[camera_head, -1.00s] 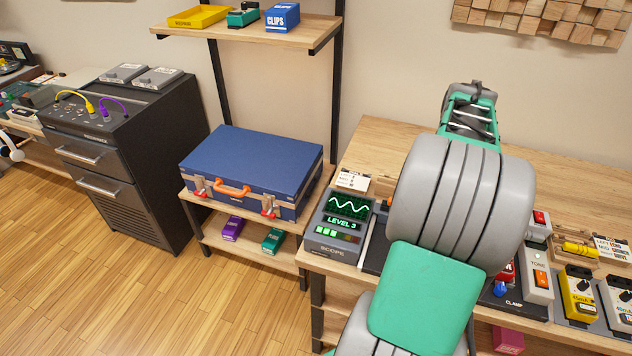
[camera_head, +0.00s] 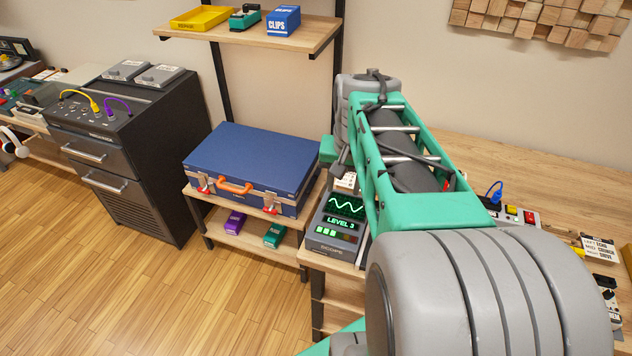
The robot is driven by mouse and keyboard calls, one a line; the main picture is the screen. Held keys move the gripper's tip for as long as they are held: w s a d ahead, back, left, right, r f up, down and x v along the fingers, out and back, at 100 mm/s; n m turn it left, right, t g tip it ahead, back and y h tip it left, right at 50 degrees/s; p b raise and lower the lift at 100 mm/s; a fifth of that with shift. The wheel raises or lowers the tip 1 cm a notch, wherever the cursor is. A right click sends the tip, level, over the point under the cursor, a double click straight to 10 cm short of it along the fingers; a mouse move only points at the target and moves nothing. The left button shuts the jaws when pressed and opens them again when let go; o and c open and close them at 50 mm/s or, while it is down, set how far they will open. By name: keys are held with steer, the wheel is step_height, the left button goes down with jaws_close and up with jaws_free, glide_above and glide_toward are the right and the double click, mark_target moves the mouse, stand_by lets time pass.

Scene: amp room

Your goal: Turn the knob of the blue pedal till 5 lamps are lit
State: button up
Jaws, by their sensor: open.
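The scope (camera_head: 332,250) stands at the left end of the workbench. Its screen (camera_head: 346,206) shows a green wave and the words LEVEL 3, with a short row of lit green lamps below. My arm covers its right side. I cannot see the blue pedal or its knob; my arm covers much of the bench. My forearm reaches from the lower right toward the scope's far side. My gripper's fingertips do not show.
The workbench top (camera_head: 545,170) is clear behind my arm. A blue plug (camera_head: 494,191) and a label card (camera_head: 600,248) show at the right. A blue case (camera_head: 253,165) lies on a low stand, with a purple pedal (camera_head: 235,222) and a teal pedal (camera_head: 274,235) below.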

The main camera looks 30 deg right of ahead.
steer(key=a+r+n+t+p, duration=0.1)
steer(key=a+r+n, duration=0.1)
steer(key=a, duration=0.5)
steer(key=shift+s+a+r+n+p, duration=0.2)
steer(key=shift+s+n+p, duration=0.15)
steer(key=shift+n, duration=0.15)
steer(key=s+a+f+n+y, duration=0.1)
steer(key=s+a+f+n, duration=0.1)
steer(key=a, duration=0.7)
steer(key=s+n, duration=0.1)
steer(key=n, duration=0.1)
steer(key=shift+s+a+f+n+t, duration=0.2)
steer(key=shift+s+n+t, duration=0.1)
steer(key=shift+t, duration=0.1)
steer(key=shift+c, duration=0.5)
